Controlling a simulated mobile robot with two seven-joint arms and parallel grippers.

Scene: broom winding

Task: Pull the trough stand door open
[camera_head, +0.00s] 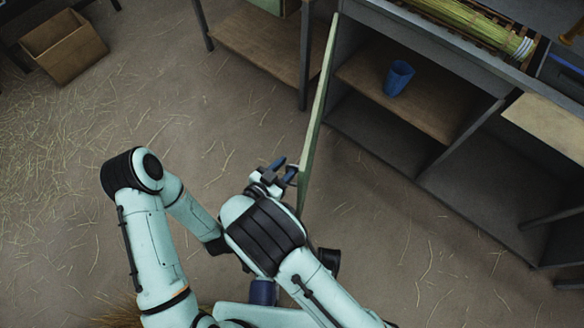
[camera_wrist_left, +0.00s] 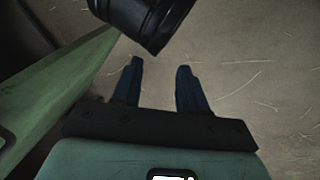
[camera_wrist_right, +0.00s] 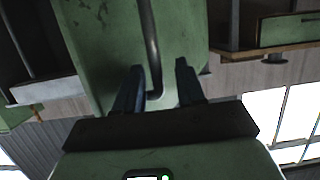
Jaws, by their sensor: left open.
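The green trough stand door (camera_head: 318,110) stands swung out from the stand, seen nearly edge-on in the head view. The right wrist view shows its green face (camera_wrist_right: 100,40) with a dark bar handle (camera_wrist_right: 151,45). My right gripper (camera_head: 278,170) is at the door's left side. In its wrist view the right fingers (camera_wrist_right: 160,85) are apart, with the handle's end between them; I cannot tell whether they touch it. My left gripper (camera_wrist_left: 160,85) is open and empty above the floor, beside a green panel (camera_wrist_left: 50,95). In the head view my right arm mostly hides it.
The grey stand (camera_head: 345,45) has open compartments; a blue cup (camera_head: 398,77) stands on a wooden shelf (camera_head: 440,98). Green broom straw (camera_head: 470,22) lies on top. A cardboard box (camera_head: 62,45) sits at the upper left. Straw litters the otherwise clear floor.

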